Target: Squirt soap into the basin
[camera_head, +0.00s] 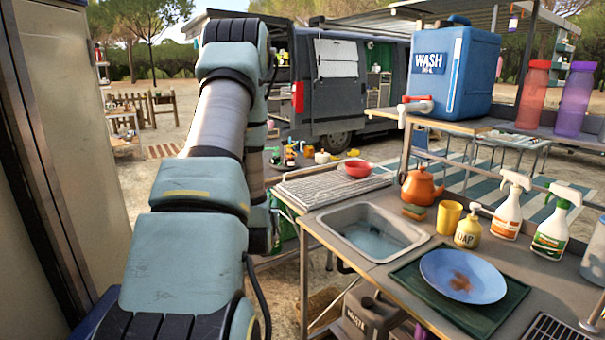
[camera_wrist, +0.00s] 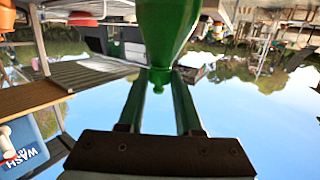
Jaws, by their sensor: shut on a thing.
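The metal basin (camera_head: 357,243) is set into the counter at the middle of the head view, with some water in it. In the wrist view, which is upside down, my gripper (camera_wrist: 160,78) is shut on a green bottle (camera_wrist: 167,28). The bottle's narrow nozzle points towards the sky side of that picture, so it looks upright. My arm hides the gripper in the head view, so I cannot tell its exact distance from the basin. A yellow pump bottle labelled SOAP (camera_head: 467,232) stands on the counter right of the basin.
A sponge (camera_head: 413,212), yellow cup (camera_head: 449,218), orange teapot (camera_head: 421,187) and two spray bottles (camera_head: 508,208) line the counter's back. A blue plate (camera_head: 440,275) lies on a dark mat at the front. A ribbed drainboard (camera_head: 325,187) with a red bowl (camera_head: 358,168) is left of the basin.

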